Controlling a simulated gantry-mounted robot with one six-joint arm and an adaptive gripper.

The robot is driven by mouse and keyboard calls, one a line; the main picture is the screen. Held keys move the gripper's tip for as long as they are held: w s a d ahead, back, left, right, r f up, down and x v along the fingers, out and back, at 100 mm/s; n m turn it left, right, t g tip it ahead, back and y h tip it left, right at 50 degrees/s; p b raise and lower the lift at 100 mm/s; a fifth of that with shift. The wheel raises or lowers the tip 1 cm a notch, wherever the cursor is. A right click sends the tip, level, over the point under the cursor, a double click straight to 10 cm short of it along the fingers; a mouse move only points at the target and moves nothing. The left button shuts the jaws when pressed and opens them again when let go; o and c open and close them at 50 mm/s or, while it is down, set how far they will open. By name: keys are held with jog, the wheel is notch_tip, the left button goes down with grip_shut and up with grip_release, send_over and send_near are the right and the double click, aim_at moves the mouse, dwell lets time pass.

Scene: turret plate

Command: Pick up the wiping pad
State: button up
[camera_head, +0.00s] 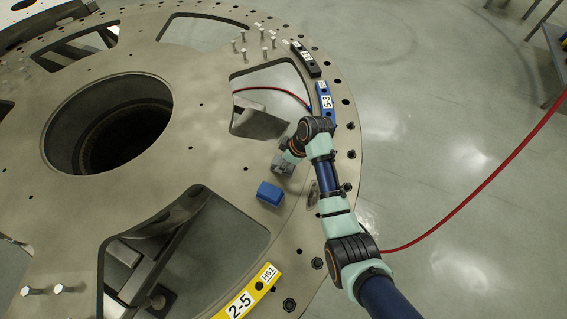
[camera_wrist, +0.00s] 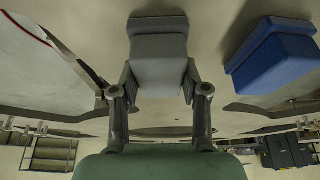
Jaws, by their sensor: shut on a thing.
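The wiping pad appears to be the grey two-tone block (camera_wrist: 158,48), with a lighter grey end and a darker body. In the wrist view my gripper (camera_wrist: 159,82) has one finger on each side of it and is shut on it. In the head view my gripper (camera_head: 284,164) is low over the plate beside the blue block, and the grey pad (camera_head: 281,167) is partly covered by it. Whether the pad touches the plate is hard to tell.
A blue block (camera_head: 270,194) sits on the turret plate (camera_head: 215,150) close by; it also shows in the wrist view (camera_wrist: 275,58). A blue bar labelled 5-3 (camera_head: 326,104), a black bar (camera_head: 305,58) and a yellow bar (camera_head: 248,295) lie along the rim. Large cutouts open nearby.

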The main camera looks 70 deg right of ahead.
notch_tip(320, 180, up, 20)
jog(key=p, duration=0.4)
jog(key=shift+p, duration=0.4)
